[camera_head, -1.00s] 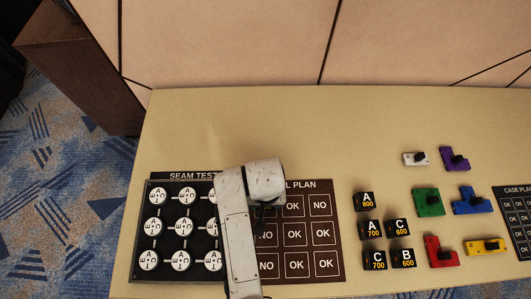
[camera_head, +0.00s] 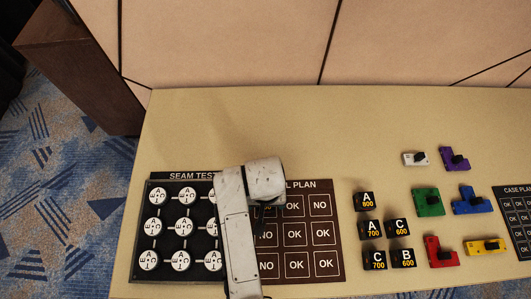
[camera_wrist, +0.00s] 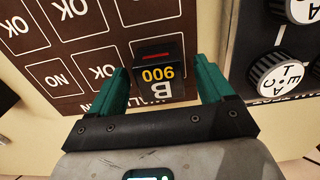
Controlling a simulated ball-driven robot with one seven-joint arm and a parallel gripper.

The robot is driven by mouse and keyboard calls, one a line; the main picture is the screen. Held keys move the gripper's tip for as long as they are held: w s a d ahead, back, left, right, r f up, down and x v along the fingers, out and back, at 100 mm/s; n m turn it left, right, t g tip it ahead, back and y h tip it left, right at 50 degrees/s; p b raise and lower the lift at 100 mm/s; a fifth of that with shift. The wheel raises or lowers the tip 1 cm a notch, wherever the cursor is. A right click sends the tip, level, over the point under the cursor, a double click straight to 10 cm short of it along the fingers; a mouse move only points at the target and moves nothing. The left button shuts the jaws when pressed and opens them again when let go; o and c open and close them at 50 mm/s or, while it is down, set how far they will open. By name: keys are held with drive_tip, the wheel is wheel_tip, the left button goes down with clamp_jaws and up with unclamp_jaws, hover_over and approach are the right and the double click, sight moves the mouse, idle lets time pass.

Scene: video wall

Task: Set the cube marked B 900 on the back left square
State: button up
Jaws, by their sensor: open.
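The black cube marked B 900 (camera_wrist: 158,78) shows in the wrist view, its yellow and white marks upside down. It stands on the brown plan board (camera_head: 308,218) at the title end, over the back left square, which it hides. My gripper (camera_wrist: 161,66) is open, with one green finger on each side of the cube. A gap shows on the right side of the cube; the left finger is very close, and I cannot tell whether it touches.
The SEAM TEST board (camera_head: 172,245) with round white pieces lies just left of the plan board. Several black cubes (camera_head: 374,260) stand to the right, then coloured blocks (camera_head: 428,201) and another plan board (camera_head: 515,222). The back of the table is clear up to the wall.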

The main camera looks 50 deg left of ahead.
wheel_tip(320, 180, up, 12)
drive_tip(key=shift+f+p, duration=0.15)
drive_tip(key=shift+p, duration=0.25)
drive_tip(key=w+d+f+m, duration=0.2)
drive_tip(key=w+d, duration=0.1)
drive_tip(key=d, duration=0.9)
drive_tip(key=w+d+f+m, duration=0.2)
drive_tip(key=w+d, duration=0.2)
drive_tip(key=d, duration=0.8)
drive_tip(key=s+d+m, duration=0.3)
drive_tip(key=s+d, duration=0.3)
drive_tip(key=d, duration=0.4)
drive_tip(key=s+d+m+t, duration=0.1)
drive_tip(key=s+d+m, duration=0.2)
drive_tip(key=s+d, duration=0.4)
drive_tip(key=d, duration=0.3)
drive_tip(key=shift+m, duration=0.3)
